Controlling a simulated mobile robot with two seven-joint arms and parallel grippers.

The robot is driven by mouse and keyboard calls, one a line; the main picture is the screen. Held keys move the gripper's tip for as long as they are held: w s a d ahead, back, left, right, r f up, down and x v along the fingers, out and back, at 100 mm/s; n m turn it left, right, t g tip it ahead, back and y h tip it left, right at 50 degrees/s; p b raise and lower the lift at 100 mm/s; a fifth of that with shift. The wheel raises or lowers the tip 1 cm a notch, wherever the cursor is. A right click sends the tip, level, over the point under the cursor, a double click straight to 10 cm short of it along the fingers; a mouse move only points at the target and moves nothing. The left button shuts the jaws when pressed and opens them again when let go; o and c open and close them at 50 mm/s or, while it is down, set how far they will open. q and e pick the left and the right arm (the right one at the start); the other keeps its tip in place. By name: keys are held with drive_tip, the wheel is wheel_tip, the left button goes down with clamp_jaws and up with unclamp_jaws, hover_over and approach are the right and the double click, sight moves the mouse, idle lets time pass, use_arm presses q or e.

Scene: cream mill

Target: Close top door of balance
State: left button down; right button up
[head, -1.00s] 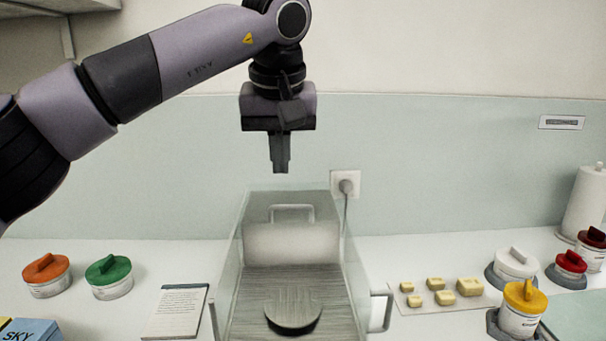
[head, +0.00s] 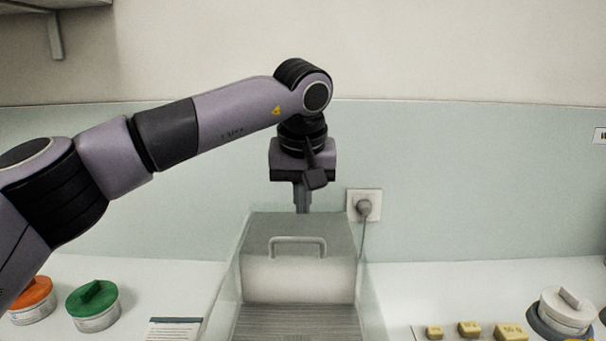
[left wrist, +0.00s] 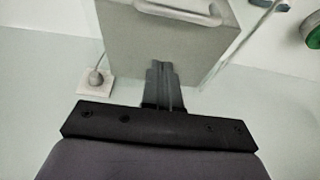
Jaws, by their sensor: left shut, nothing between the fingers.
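The balance is a glass-sided box with a grey metal floor (head: 298,322) in the head view. A grey top panel with a bar handle (head: 298,241) lies over its rear part; I take this for the top door (head: 262,222). It also fills the top of the left wrist view (left wrist: 160,42), handle at the upper edge. My left gripper (head: 303,209) points down at the panel's rear edge, shut and empty. In the left wrist view its fingertips (left wrist: 161,66) overlap that edge; whether they touch it I cannot tell. My right gripper is not in view.
A wall socket (head: 364,205) with a plug and cable is just right of the balance's rear. Green (head: 93,299) and orange (head: 32,292) lidded jars stand left, a white-lidded jar (head: 566,308) right. Small yellow blocks (head: 470,328) lie between. The wall stands close behind.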

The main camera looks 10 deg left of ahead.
sight(303, 254)
use_arm(q)
drive_tip(key=shift+x, duration=1.1)
drive_tip(key=shift+s+d, duration=0.2)
drive_tip(key=shift+s, duration=0.75)
drive_tip(key=shift+s+d+f, duration=0.1)
drive_tip(key=shift+s, duration=0.45)
drive_tip(key=shift+s+d+f, duration=0.1)
drive_tip(key=shift+s, duration=0.45)
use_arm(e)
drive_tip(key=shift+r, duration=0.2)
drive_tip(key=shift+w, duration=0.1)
